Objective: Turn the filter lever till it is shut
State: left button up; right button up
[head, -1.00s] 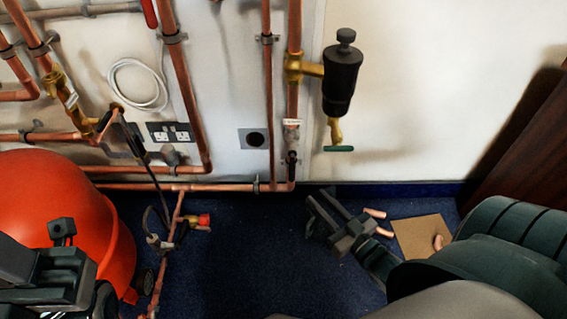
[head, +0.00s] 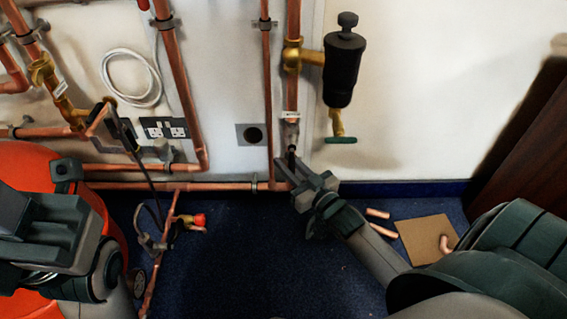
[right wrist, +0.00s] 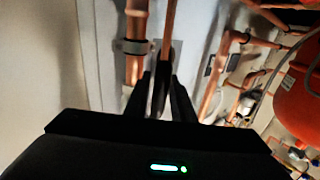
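A black cylindrical filter (head: 343,68) hangs beside a copper pipe on a brass tee. Under it is a small brass valve with a green handle (head: 341,140). On the pipe to its left is a valve (head: 290,122) with a white tag, too small to read, and a dark lever (head: 291,155) below. My right gripper (head: 304,178) is right at this lever's lower end; contact is unclear. In the right wrist view its fingers (right wrist: 168,95) are close together in front of the pipe (right wrist: 135,50). My left gripper (head: 45,225) is at the lower left, its fingertips unclear.
Copper pipes run up the wall, with a low horizontal pipe (head: 200,186) along its base. An orange-red round body (head: 20,165) stands at left. Copper offcuts and a cardboard piece (head: 425,238) lie on the blue floor.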

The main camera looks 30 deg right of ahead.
jog(key=shift+w, duration=0.95)
jog(key=shift+c, duration=0.5)
grip_shut()
jog(key=shift+a, duration=0.1)
